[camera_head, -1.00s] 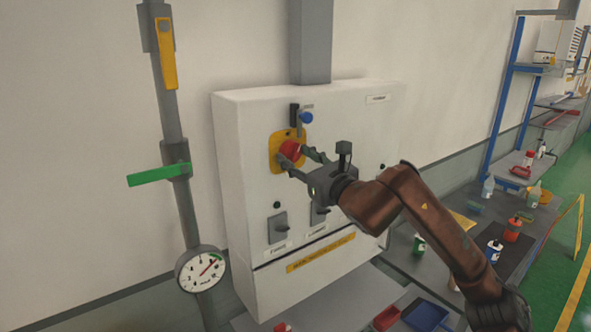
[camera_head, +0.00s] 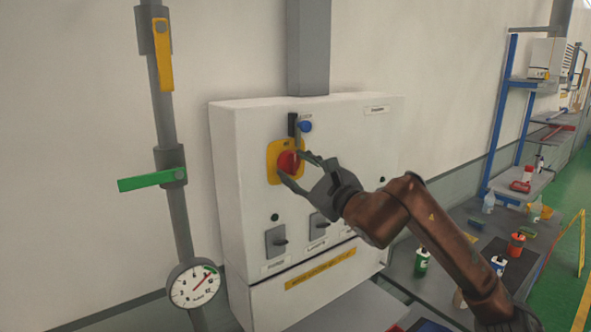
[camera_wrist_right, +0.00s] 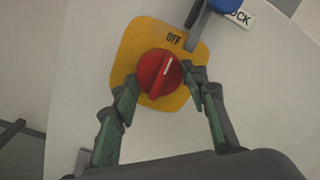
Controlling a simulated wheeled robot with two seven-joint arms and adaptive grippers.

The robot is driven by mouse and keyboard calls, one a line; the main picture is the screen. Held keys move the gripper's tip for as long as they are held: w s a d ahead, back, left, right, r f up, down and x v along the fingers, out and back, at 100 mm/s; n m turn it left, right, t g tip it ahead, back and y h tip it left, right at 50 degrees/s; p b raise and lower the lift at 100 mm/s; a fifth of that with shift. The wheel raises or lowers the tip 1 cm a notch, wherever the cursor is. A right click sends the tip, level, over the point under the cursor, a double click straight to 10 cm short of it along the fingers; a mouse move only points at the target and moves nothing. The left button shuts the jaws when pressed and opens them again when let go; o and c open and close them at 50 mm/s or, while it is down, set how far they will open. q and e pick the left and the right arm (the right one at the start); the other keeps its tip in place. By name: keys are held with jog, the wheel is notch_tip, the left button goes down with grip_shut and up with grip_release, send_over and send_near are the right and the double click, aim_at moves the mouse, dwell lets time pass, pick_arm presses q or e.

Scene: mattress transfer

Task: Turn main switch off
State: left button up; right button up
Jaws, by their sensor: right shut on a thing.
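The main switch is a red rotary knob (camera_head: 288,163) on a yellow plate (camera_head: 272,160), on the front of a white cabinet (camera_head: 236,200). In the right wrist view the knob (camera_wrist_right: 158,74) has a white mark pointing up and slightly right, towards the word OFF on the yellow plate (camera_wrist_right: 145,35). My right gripper (camera_head: 291,166) is shut on the knob, one finger on each side; its fingers (camera_wrist_right: 162,78) also show in the wrist view. My left gripper is not in view.
A blue lock piece (camera_head: 305,126) sits just above the yellow plate. Two grey switches (camera_head: 276,240) are lower on the cabinet. A pipe with a yellow lever (camera_head: 163,55), a green lever (camera_head: 147,181) and a gauge (camera_head: 194,285) stands left. Benches with bottles lie right.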

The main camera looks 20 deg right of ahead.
jog(key=o, duration=1.2)
jog(key=v, duration=1.2)
